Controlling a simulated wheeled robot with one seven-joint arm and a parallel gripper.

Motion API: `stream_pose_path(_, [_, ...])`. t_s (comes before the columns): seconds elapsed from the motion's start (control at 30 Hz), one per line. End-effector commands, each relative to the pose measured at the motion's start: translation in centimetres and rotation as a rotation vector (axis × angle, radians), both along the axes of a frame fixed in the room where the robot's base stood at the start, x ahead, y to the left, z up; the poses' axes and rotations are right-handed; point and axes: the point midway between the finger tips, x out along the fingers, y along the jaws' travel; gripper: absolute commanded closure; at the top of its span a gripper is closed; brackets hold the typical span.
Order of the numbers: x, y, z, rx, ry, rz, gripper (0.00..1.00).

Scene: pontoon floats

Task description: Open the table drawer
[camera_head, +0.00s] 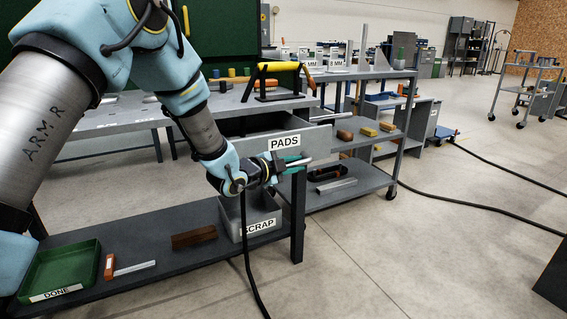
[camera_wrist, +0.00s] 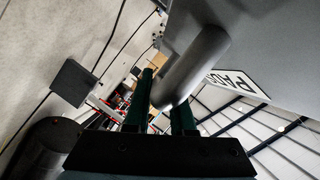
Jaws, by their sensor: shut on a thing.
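The table drawer has a grey front (camera_head: 318,134) with a PADS label. It stands out from under the tabletop, and its dark inside (camera_head: 250,124) shows behind the front's top edge. In the wrist view the drawer front (camera_wrist: 270,45) fills the upper right, with part of the label. My gripper (camera_head: 291,164) is at the drawer front, just below the label. It is shut on the grey bar handle (camera_head: 299,162). In the wrist view the handle (camera_wrist: 190,65) runs down between the dark green fingers of my gripper (camera_wrist: 160,112). The fingers hide part of it.
A grey SCRAP bin (camera_head: 262,222), a brown block (camera_head: 194,237) and a green DONE tray (camera_head: 60,270) are on the lower shelf. A yellow-handled tool (camera_head: 275,67) stands on the tabletop. A black cable hangs below my gripper. The floor at right is mostly clear.

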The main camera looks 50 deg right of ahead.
Motion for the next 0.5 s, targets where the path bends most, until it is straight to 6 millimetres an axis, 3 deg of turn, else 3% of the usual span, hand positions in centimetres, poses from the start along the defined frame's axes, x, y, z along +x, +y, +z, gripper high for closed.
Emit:
stream_pose_path(0.2, [-3.8, 1.6, -0.4, 0.003, 0.001, 0.000, 1.00])
stream_pose_path(0.5, [-6.2, 2.5, -0.2, 0.003, 0.001, 0.001, 1.00])
